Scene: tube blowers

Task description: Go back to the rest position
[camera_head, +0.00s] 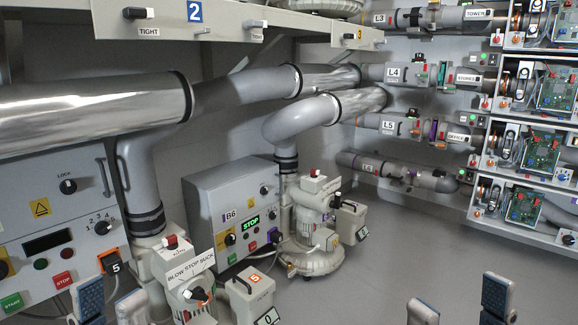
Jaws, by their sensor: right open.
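My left gripper (111,304) shows at the bottom left edge of the head view. Its two blue-padded fingertips stand apart with a gap between them, and I see nothing held. It appears in front of the left blower and its control box. My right gripper (459,305) shows at the bottom right edge. Its fingertips are wide apart and empty, over bare grey floor (390,265). The rest of both grippers is cut off by the lower edge.
A blower (180,270) labelled BLOW STOP SUCK stands at lower left beside a control panel (50,235). A second blower (312,225) stands by control box B6 (215,195). Large pipes (90,105) run along the wall. Shelves with circuit boards (540,150) line the right. Floor at centre right is clear.

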